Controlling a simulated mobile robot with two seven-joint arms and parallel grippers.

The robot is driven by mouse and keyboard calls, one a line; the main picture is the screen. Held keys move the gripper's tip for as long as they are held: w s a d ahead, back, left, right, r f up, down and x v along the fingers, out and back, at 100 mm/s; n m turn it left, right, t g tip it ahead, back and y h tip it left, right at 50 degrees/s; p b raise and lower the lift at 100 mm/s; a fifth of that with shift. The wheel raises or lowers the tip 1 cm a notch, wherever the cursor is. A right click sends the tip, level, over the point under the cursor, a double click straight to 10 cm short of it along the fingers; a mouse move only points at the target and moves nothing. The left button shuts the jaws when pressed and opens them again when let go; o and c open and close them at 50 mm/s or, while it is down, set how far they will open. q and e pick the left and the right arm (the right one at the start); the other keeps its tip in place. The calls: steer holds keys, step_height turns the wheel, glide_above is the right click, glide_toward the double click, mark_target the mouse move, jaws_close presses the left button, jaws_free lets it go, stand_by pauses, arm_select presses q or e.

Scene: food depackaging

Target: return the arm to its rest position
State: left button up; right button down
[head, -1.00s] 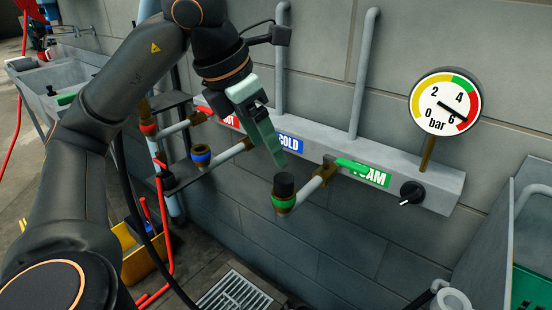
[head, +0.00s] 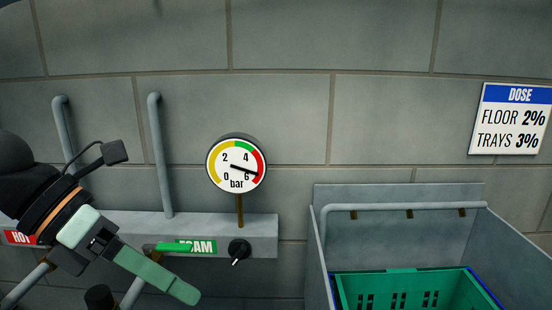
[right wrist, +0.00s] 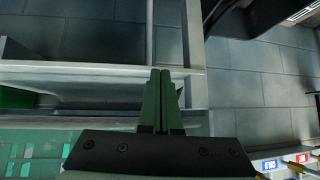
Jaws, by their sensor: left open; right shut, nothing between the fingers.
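My left arm comes in from the left of the head view. My left gripper (head: 184,291) has pale green fingers seen nearly edge-on, one covering the other, and nothing shows between them; it is open. It hangs in front of the pipe manifold (head: 262,229), its fingers pointing down and right below the FOAM label (head: 200,247). My right gripper (right wrist: 161,76) shows in the right wrist view with its two dark green fingers together, shut and empty. The right arm is not in the head view.
A pressure gauge (head: 236,166) with its needle near 6 stands above a black knob (head: 239,250). A grey sink (head: 400,192) with a green crate (head: 372,285) is at the right. A dose sign (head: 510,119) hangs on the wall. The upper wall is clear.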

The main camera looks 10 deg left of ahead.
arm_select(q)
steer(key=s+d+r+n+g+h, duration=0.1)
steer(key=d+r+n+g+h, duration=0.1)
steer(key=d+r+h, duration=0.8)
steer(key=w+a+f+n+t+y, duration=0.35)
steer(key=w+n+t, duration=0.25)
steer(key=n+t, duration=0.6)
steer(key=w+a+f+n+t+y, duration=0.35)
steer(key=w+n+t, duration=0.25)
steer(key=n+t, duration=0.5)
steer(key=a+f+n+g+y, duration=0.4)
steer(key=f+n+y, duration=0.25)
steer(key=f, duration=0.45)
steer(key=a+f+n+g+y, duration=0.45)
steer(key=f+n, duration=0.25)
steer(key=f, duration=0.3)
steer(key=s+f+n+g, duration=0.2)
steer(key=s+f+g, duration=0.9)
steer(key=s+f, duration=1)
steer(key=w+d+f+t+h+p, duration=0.1)
steer(key=w+d+f+t+p, duration=0.1)
steer(key=p, duration=0.6)
steer(key=shift+w+d+f+t+h, duration=0.2)
steer(key=shift+w+d+t+h, duration=0.2)
steer(key=shift+w+d+t, duration=0.9)
